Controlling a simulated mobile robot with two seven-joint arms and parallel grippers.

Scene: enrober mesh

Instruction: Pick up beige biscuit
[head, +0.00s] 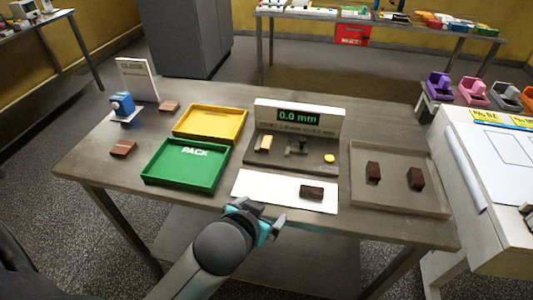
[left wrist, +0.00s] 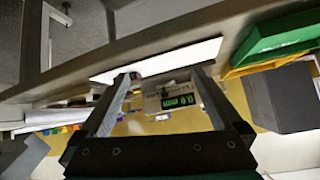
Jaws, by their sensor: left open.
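The beige biscuit (head: 265,143) is a small pale block on the left part of the grey gauge stand (head: 290,162), whose display reads 0.0 mm. I cannot make the biscuit out clearly in the left wrist view. My left gripper (head: 262,214) is at the front edge of the table, in front of the white sheet and well short of the biscuit. In the left wrist view the gripper (left wrist: 160,76) has its two fingers spread with nothing held, and the gauge display (left wrist: 178,100) shows between them. My right gripper is not in view.
A dark brown block (head: 312,192) lies on the white sheet (head: 265,190). Green PACK tray (head: 163,181) and yellow tray (head: 178,130) stand left; a grey tray (head: 435,205) with two brown blocks stands right. Reddish-brown blocks (head: 123,149) and a blue device (head: 122,104) are far left.

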